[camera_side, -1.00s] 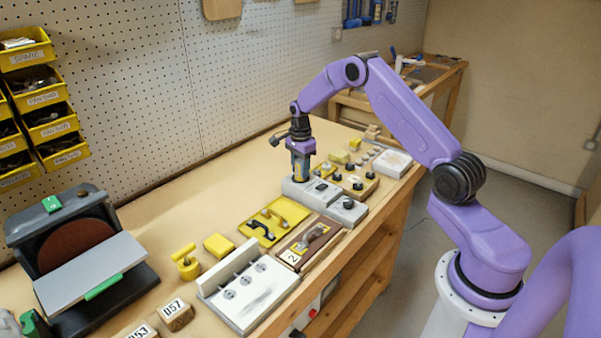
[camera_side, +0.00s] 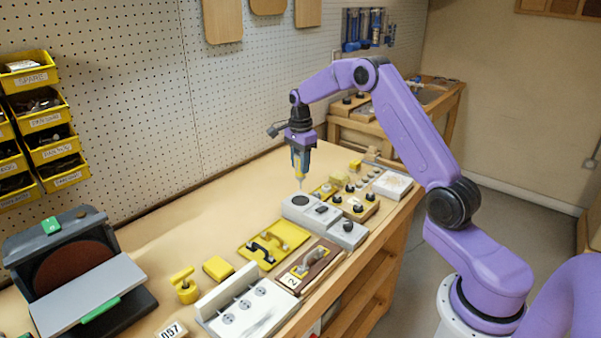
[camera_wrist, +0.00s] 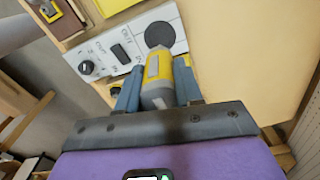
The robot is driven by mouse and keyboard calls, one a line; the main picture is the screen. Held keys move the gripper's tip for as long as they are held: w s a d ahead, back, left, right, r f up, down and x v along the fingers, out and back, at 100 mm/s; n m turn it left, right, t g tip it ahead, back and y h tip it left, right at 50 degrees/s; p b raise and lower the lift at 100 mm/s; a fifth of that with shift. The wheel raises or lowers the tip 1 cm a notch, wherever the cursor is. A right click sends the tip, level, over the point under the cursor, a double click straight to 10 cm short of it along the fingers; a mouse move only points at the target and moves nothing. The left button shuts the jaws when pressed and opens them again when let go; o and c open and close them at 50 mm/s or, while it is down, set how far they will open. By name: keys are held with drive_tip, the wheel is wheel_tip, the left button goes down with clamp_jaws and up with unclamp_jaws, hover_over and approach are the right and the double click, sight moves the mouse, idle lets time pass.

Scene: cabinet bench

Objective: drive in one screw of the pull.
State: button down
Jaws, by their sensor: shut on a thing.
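My gripper (camera_side: 300,150) is shut on a yellow and grey power driver (camera_side: 300,163), held upright with its thin tip pointing down. In the wrist view the driver (camera_wrist: 158,80) sits between the two blue-grey fingers. The tip is above the grey box (camera_side: 322,217), near its dark round pad (camera_wrist: 159,34); whether a screw is on it cannot be told. A grey pull (camera_side: 303,264) lies on a brown board (camera_side: 318,271) marked 2, in front of the box. A yellow tray (camera_side: 256,253) holds a black pull (camera_side: 261,253) and a grey pull (camera_side: 277,238).
A white fixture (camera_side: 247,307) with round holes stands near the front edge, beside a yellow block (camera_side: 218,268) and a yellow clamp-like piece (camera_side: 185,286). A sander (camera_side: 75,270) stands at left. Boards with black knobs (camera_side: 357,202) lie behind the grey box. The bench toward the pegboard is bare.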

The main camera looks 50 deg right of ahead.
drive_tip(key=shift+r, duration=0.15)
drive_tip(key=c, duration=1.5)
unclamp_jaws()
drive_tip(key=shift+c, duration=1.1)
drive_tip(key=s+a+n, duration=0.9)
drive_tip(key=s+a, duration=0.9)
drive_tip(key=a, duration=0.3)
drive_tip(key=shift+w+a+f, duration=0.1)
drive_tip(key=shift+w+f, duration=0.05)
drive_tip(key=shift+f, duration=1.25)
drive_tip(key=shift+w+a+f, duration=0.1)
drive_tip(key=shift+f, duration=1.25)
